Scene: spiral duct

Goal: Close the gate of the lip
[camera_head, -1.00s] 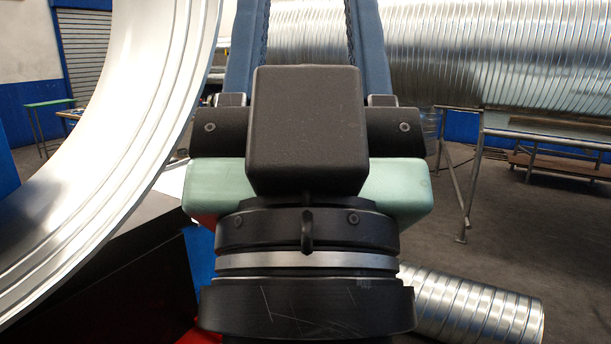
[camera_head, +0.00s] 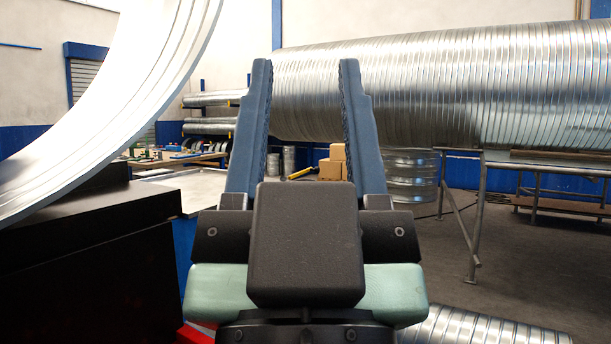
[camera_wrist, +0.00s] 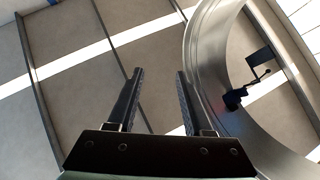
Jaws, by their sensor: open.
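My gripper (camera_head: 305,66) is in the middle of the head view, its two blue-grey fingers pointing up and apart, with nothing between them. It also shows in the wrist view (camera_wrist: 159,73), open and empty. A large shiny metal ring (camera_head: 150,95) curves across the left of the head view, apart from the fingers. In the wrist view a curved metal rim (camera_wrist: 207,75) passes just right of the fingers. A small dark fitting with a thin arm (camera_wrist: 236,98) sits by that rim's inner side. I cannot tell whether this is the gate, or how it stands.
A long spiral duct (camera_head: 500,85) lies behind on a metal stand (camera_head: 477,220) at the right. A black box-like body (camera_head: 90,265) stands under the ring. Cardboard boxes (camera_head: 333,165) are far behind the fingers. The floor at right has free room.

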